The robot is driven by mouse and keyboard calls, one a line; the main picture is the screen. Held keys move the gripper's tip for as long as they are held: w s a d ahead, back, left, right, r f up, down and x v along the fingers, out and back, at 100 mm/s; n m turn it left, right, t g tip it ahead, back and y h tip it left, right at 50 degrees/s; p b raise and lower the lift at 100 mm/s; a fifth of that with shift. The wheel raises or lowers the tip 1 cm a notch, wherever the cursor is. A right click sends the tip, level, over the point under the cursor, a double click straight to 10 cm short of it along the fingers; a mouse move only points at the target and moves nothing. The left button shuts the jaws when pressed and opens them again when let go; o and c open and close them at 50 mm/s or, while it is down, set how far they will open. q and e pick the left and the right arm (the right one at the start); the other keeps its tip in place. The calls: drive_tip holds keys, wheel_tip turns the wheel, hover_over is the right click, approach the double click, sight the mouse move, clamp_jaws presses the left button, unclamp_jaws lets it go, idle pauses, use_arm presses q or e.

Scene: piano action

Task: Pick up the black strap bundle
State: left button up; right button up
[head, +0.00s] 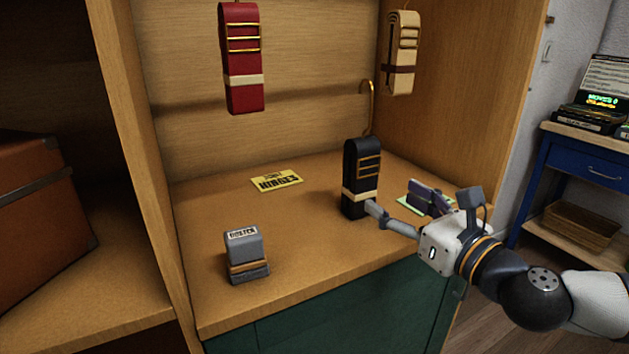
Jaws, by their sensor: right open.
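The black strap bundle (364,165) stands upright on the wooden cabinet shelf. It has gold bands on its upper part and a cream band lower down. My right gripper (374,208) reaches in from the right, low on the bundle. A grey finger overlaps the bundle's lower right edge in the picture; whether it touches cannot be told. The gripper is open and the bundle rests on the shelf. My left gripper is not in view.
A red bundle (243,60) and a cream bundle (403,52) hang above. A gold hook (369,105) rises behind the black bundle. A grey stamp-like block (245,256), a yellow card (276,181) and a purple item (424,197) sit on the shelf. The shelf's middle is clear.

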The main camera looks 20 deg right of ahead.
sight(368, 176)
drive_tip(key=w+b, duration=0.1)
drive_tip(key=w, duration=0.1)
drive_tip(key=shift+w+a+f+b, duration=0.15)
drive_tip(key=shift+w+f+b, duration=0.15)
drive_tip(key=shift+f+b, duration=0.1)
drive_tip(key=w, duration=0.3)
drive_tip(key=w+r, duration=0.1)
drive_tip(key=w, duration=0.4)
drive_tip(key=shift+w+r, duration=0.15)
drive_tip(key=shift+w, duration=0.2)
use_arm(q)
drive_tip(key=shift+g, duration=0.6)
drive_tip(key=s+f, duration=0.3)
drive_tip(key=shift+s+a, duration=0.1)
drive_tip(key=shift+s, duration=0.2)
use_arm(e)
drive_tip(key=shift+s, duration=0.1)
drive_tip(key=shift+r, duration=0.1)
drive_tip(key=c, duration=1.4)
